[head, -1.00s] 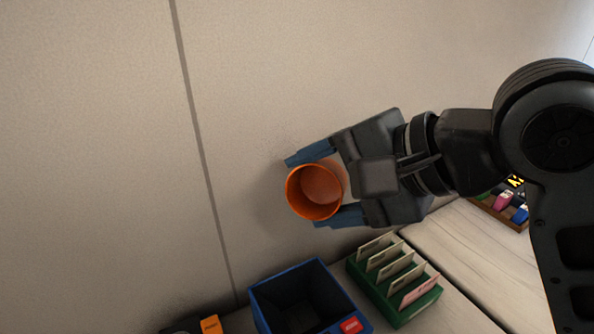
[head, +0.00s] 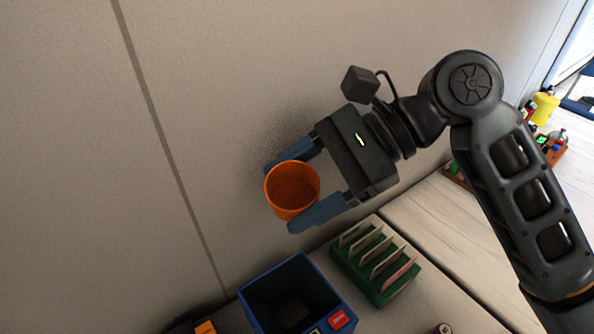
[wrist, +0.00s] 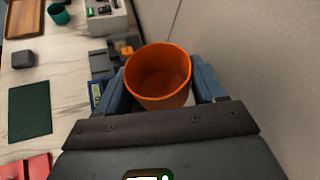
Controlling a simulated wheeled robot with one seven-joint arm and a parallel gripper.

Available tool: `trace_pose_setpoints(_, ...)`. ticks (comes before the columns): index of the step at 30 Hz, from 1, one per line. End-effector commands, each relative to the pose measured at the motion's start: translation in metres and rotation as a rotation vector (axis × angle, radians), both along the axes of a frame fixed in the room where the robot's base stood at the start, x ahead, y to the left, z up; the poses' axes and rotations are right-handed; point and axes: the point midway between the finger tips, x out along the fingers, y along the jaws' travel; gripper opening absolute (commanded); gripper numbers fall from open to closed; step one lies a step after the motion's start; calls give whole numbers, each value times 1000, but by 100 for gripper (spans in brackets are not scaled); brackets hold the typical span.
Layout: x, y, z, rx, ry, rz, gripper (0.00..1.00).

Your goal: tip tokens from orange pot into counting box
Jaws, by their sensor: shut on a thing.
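The orange pot (head: 292,203) is held between the two blue fingers of my gripper (head: 304,187), in front of the wall and above the counter. In the wrist view the pot (wrist: 158,98) sits between the fingertips with its mouth showing. I see orange inner wall and floor in it and cannot make out any tokens. A dark blue open box (head: 262,300) with a red label, probably the counting box, stands below the pot in the head view. The pot is well clear of it. The box's inside is dark, so its contents cannot be told.
A green rack (head: 376,288) with upright cards stands right of the blue box. A dark item with an orange part (head: 205,328) lies left of it. The wall (head: 70,180) is close behind the pot. The wrist view shows a dark green mat (wrist: 28,112) on the counter.

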Motion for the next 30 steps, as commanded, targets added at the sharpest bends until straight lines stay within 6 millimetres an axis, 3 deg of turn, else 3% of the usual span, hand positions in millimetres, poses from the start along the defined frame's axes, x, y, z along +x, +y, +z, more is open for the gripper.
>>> trace_pose_setpoints(1,1,0,7,6,32,-2,39)
trace_pose_setpoints(15,9,-1,6,55,291,0,39)
trace_pose_setpoints(30,10,-2,1,66,357,1,39)
